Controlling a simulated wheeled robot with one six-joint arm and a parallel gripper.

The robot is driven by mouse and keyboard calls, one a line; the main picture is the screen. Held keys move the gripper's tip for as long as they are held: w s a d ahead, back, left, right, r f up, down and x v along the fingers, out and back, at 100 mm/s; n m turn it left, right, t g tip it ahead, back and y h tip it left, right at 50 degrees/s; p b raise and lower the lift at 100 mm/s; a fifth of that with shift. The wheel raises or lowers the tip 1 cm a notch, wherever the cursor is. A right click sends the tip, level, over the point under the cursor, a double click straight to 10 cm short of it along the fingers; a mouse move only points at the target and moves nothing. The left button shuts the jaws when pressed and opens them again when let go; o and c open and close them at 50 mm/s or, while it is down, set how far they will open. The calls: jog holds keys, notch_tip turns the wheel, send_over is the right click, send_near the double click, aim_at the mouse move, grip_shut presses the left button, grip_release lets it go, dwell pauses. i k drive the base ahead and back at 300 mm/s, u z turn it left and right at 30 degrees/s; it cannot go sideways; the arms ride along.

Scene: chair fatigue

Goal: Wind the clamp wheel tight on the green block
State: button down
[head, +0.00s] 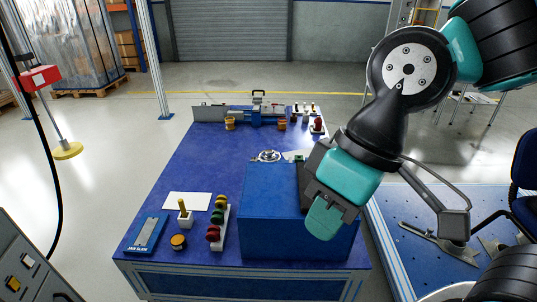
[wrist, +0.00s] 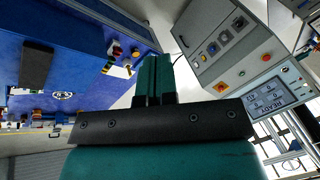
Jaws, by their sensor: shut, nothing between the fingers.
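The clamp wheel (head: 268,156), a small silver handwheel, is on the blue table behind a big blue box. It also shows small at the left of the wrist view (wrist: 62,95). A small green block (head: 299,157) is just right of the wheel, partly hidden by the box and my arm. I cannot tell whether the clamp touches it. My gripper (head: 323,218) is shut and empty, in front of the box's right side in the head view and well apart from the wheel. Its teal fingers (wrist: 154,80) are together in the wrist view.
The blue box (head: 270,222) stands at the table's front right. Several coloured knobs (head: 216,225), a blue tray (head: 147,234) and a white sheet (head: 187,201) lie to its left. A vice-like machine (head: 258,115) is at the back. The table's middle left is clear.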

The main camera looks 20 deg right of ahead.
aim_at(268, 156)
jog(key=z, duration=0.05)
jog(key=i, duration=1)
jog(key=z, duration=0.2)
